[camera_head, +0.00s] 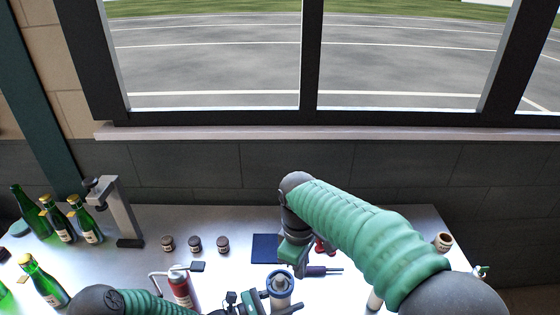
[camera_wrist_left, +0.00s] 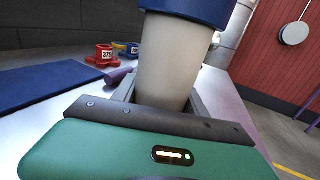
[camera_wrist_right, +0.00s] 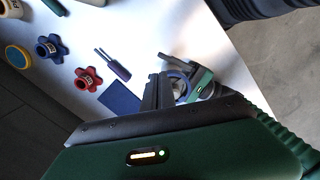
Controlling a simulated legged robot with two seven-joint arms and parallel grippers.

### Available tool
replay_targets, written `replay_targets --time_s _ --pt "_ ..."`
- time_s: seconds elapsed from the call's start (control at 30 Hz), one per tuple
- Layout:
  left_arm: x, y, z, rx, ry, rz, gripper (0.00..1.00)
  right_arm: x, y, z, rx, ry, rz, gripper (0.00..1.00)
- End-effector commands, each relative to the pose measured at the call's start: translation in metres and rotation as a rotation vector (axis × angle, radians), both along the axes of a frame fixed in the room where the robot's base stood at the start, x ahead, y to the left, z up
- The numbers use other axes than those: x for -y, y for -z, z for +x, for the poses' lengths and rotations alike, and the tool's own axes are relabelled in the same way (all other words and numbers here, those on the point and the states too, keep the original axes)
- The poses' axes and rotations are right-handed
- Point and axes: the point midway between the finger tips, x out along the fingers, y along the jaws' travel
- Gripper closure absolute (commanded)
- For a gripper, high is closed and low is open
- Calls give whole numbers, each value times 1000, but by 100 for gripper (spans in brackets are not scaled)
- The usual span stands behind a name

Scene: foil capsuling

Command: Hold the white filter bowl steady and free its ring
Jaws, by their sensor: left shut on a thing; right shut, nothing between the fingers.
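The white filter bowl (camera_wrist_left: 168,60) stands upright between the fingers of my left gripper (camera_wrist_left: 165,95), which is shut on it. The blue ring (camera_wrist_left: 200,8) sits around the bowl's top. In the head view, the ring (camera_head: 280,279) shows at the bottom centre, with part of the bowl under it. My right gripper (camera_wrist_right: 157,82) is shut and empty. In the right wrist view its fingers appear just beside the blue ring (camera_wrist_right: 183,86), partly covering it; I cannot tell whether they touch. In the head view my right arm's end hangs just behind the bowl.
A blue mat (camera_head: 266,248), a purple-handled tool (camera_head: 316,271) and a red knob (camera_wrist_right: 88,79) lie behind the bowl. Small jars (camera_head: 195,243), a grey stand (camera_head: 120,212) and green bottles (camera_head: 85,222) are farther left. A brown-rimmed jar (camera_head: 443,242) is right.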

Motion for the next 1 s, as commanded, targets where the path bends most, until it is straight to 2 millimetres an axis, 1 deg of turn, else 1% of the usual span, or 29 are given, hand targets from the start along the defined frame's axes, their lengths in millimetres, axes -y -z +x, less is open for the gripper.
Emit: replay_targets --time_s 0.03,0.13,0.4,0.43,0.6,0.63,0.9,1.0 --pt "-1 8 -3 -13 1 12 100 0 -4 0 2 0 1 100" --pt "-1 8 -3 -13 1 12 100 0 -9 0 -1 0 1 100" --pt "-2 8 -2 -13 0 12 100 0 -9 -1 -1 0 0 100" --pt "-2 8 -2 -13 0 12 48 0 -9 -1 -1 0 0 100" --pt "-1 6 -2 -9 0 9 26 0 -9 -1 -1 0 0 100" --pt "-1 5 -2 -8 0 9 24 0 -9 -1 0 0 -1 100" --pt "-1 3 -1 -5 -1 6 24 0 -10 -2 0 1 -1 100" --pt "-9 3 -3 -4 -2 6 24 0 -10 -1 0 1 -1 100"
